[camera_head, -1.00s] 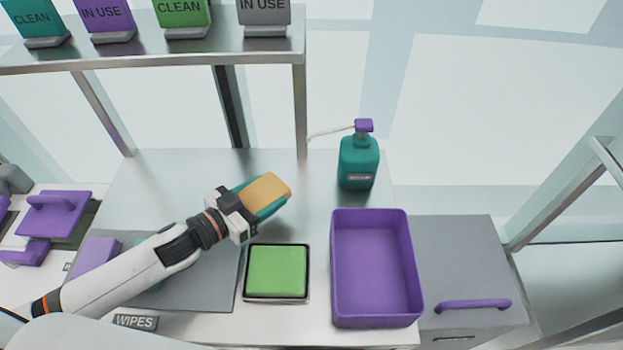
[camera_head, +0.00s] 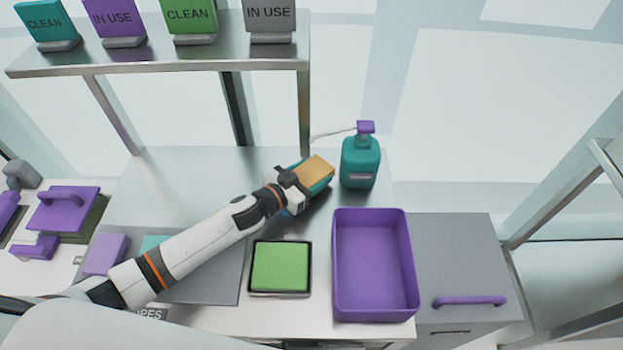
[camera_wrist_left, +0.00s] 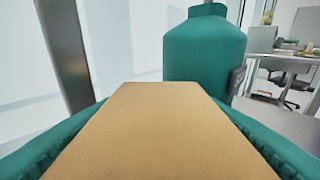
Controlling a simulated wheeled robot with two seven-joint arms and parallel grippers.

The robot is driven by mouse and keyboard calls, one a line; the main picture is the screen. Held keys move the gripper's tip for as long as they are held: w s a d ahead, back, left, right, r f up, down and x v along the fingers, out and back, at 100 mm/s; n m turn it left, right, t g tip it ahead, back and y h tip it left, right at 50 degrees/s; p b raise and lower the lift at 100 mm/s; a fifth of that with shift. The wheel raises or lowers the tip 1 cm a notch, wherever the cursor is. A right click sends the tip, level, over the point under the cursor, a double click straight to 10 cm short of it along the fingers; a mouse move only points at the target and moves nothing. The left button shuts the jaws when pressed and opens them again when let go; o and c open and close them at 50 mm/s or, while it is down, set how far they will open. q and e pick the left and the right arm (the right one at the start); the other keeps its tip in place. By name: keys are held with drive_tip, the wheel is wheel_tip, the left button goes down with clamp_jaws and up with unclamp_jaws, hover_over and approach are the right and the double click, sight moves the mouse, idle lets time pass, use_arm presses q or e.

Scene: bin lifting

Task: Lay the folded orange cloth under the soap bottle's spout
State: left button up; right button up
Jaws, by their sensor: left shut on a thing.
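The folded orange cloth (camera_head: 318,167) is held in my left gripper (camera_head: 312,176), between its teal fingers. In the left wrist view the cloth (camera_wrist_left: 155,135) fills the lower middle, with the teal fingers along both sides. The teal soap bottle (camera_head: 360,165) stands upright on the steel counter, just right of the cloth. Its purple pump head (camera_head: 366,127) has a thin pale spout (camera_head: 332,133) pointing left, above and behind the cloth in the picture. The bottle also shows close ahead in the left wrist view (camera_wrist_left: 203,50). Height above the counter is unclear. My right gripper is not visible.
A purple bin (camera_head: 343,300) stands in front of the bottle. A green cloth (camera_head: 280,267) lies in a tray left of it. Purple and teal cloths lie on a grey mat at the left. A shelf with signs (camera_head: 180,58) runs above, its post near the spout.

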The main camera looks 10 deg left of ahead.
use_arm(q)
drive_tip(key=shift+f, duration=1.3)
drive_tip(key=o, duration=1)
drive_tip(key=shift+f, duration=0.1)
drive_tip(key=b+v, duration=0.1)
drive_tip(key=v, duration=0.6)
drive_tip(key=shift+s+a, duration=0.15)
drive_tip(key=shift+s, duration=0.1)
